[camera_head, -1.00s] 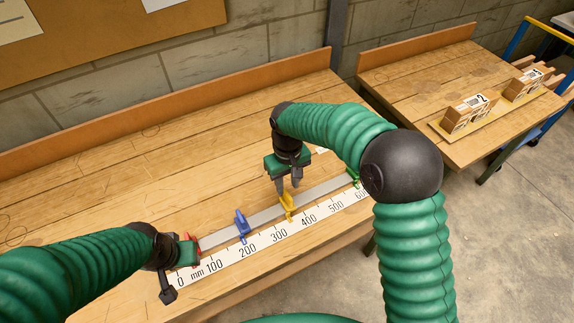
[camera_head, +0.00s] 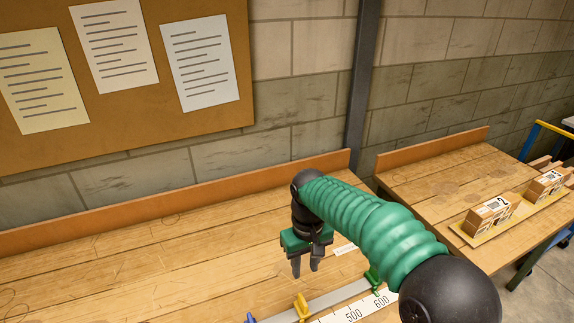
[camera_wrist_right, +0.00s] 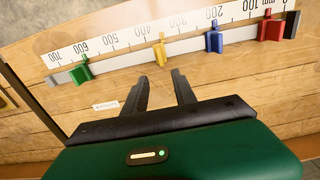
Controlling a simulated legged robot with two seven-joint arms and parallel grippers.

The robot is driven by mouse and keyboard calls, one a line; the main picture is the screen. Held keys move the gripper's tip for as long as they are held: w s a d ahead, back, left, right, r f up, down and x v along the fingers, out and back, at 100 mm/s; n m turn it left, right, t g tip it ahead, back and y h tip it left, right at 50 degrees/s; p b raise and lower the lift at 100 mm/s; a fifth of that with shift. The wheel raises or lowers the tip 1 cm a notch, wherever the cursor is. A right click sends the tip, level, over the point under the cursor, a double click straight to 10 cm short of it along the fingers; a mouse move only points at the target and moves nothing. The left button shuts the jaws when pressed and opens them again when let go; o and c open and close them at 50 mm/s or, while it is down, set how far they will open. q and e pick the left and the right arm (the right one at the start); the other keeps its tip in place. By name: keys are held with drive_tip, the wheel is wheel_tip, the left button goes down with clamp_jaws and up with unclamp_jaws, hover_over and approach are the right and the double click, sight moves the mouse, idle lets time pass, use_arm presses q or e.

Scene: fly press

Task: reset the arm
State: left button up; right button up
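My right gripper (camera_head: 305,266) is in the air above the bench, behind the ruler rail, with its two dark fingers apart. In the right wrist view its fingers (camera_wrist_right: 163,88) are spread with only bare wood between them. My left gripper is outside both current views. The rail (camera_wrist_right: 130,57) carries a green slider (camera_wrist_right: 81,70) near 600, a yellow slider (camera_wrist_right: 161,52), a blue slider (camera_wrist_right: 214,38) and a red slider (camera_wrist_right: 271,28) near the zero end. In the head view the yellow slider (camera_head: 301,307) and green slider (camera_head: 373,279) show at the bottom.
The wooden bench (camera_head: 130,270) has much clear room left of my right gripper. A raised back edge (camera_head: 180,199) runs along the wall. A second table (camera_head: 430,170) at right bears a yellow tray (camera_head: 468,238) with wooden blocks. A small white label (camera_wrist_right: 105,105) lies behind the rail.

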drive_tip(key=s+d+f+m+t, duration=0.1)
drive_tip(key=s+d+f, duration=0.3)
drive_tip(key=s, duration=0.5)
drive_tip(key=s+d+f+m+t, duration=0.1)
drive_tip(key=s+d+f+m, duration=0.2)
drive_tip(key=s+d+f, duration=0.2)
drive_tip(key=s+d, duration=0.3)
drive_tip(key=s, duration=0.1)
drive_tip(key=shift+s+d+f+t, duration=0.2)
drive_tip(key=shift+d+t, duration=0.05)
drive_tip(key=shift+t, duration=0.05)
drive_tip(key=shift+a, duration=0.1)
drive_tip(key=shift+s, duration=0.1)
